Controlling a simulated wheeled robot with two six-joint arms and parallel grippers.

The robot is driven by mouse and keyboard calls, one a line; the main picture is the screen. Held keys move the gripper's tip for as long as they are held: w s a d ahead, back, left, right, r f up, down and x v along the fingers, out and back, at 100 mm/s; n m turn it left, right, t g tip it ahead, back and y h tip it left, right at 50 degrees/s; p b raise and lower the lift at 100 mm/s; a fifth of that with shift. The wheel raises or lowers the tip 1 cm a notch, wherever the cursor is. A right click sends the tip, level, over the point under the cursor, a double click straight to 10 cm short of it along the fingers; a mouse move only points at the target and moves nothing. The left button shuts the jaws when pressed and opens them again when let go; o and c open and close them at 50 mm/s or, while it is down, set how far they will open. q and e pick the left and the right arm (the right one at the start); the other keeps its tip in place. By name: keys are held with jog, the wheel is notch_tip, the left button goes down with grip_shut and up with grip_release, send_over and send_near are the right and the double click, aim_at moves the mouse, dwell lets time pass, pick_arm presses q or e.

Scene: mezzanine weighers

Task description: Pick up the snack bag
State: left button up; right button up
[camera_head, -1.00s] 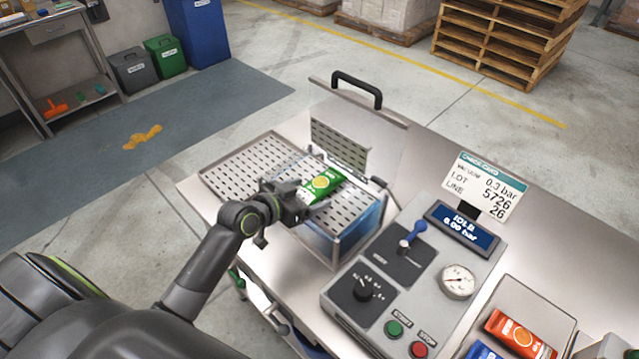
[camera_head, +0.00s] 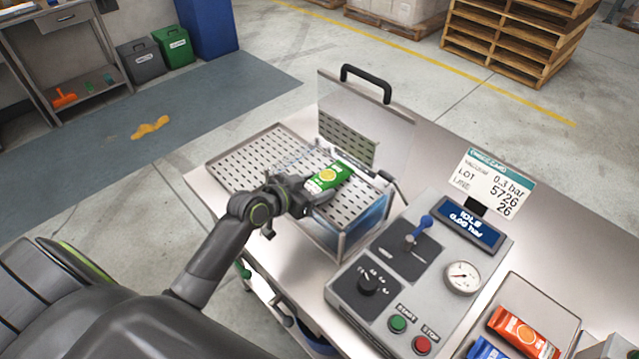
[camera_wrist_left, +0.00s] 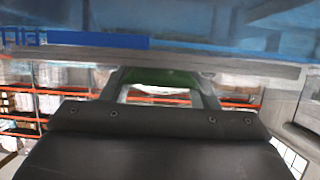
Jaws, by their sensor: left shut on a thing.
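The snack bag (camera_head: 328,178) is green and white with an orange round print. It lies tilted over the perforated metal plate of the open vacuum tank in the head view. My left gripper (camera_head: 305,196) is shut on its near end. The fingers partly hide that end, and I cannot tell whether the bag touches the plate. In the left wrist view the bag is a green patch (camera_wrist_left: 160,78) between the two fingers, below a blue-tinted tank wall (camera_wrist_left: 200,38). My right gripper is not in view.
The clear lid (camera_head: 365,115) with a black handle stands raised behind the tank. A control panel (camera_head: 415,270) with lever, knob, gauge and buttons is to the right. Orange and blue bags lie in a tray (camera_head: 555,300) at lower right. A perforated tray (camera_head: 240,160) is left.

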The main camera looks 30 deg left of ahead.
aim_at(328, 174)
pick_arm(q)
jog(key=shift+r, duration=0.45)
jog(key=shift+s+a+r+b, duration=0.1)
jog(key=shift+s+r+b, duration=0.1)
jog(key=shift+r+b, duration=0.3)
jog(key=shift+s+a+r+b, duration=0.1)
jog(key=shift+s+r+b, duration=0.05)
jog(key=shift+r, duration=0.55)
jog(key=s+a+b, duration=0.1)
jog(key=s+a, duration=0.1)
jog(key=s, duration=0.6)
jog(key=s+a+b, duration=0.1)
jog(key=s+a, duration=0.2)
jog(key=s, duration=0.5)
jog(key=shift+s+a, duration=0.2)
jog(key=shift+a, duration=0.05)
jog(key=shift+r, duration=0.1)
jog(key=w+d+r+m+h+b, duration=0.1)
jog(key=w+d+r, duration=0.1)
jog(key=d, duration=0.4)
jog(key=w+d+r+m+h+b, duration=0.1)
jog(key=w+d+r, duration=0.15)
jog(key=d, duration=0.45)
jog(key=s+a+f+n+y+p, duration=0.1)
jog(key=s+a+f, duration=0.1)
jog(key=a, duration=0.4)
jog(key=s+a+f+n+y+p, duration=0.1)
jog(key=s+a+f, duration=0.1)
jog(key=a, duration=0.5)
jog(key=shift+s+f, duration=0.25)
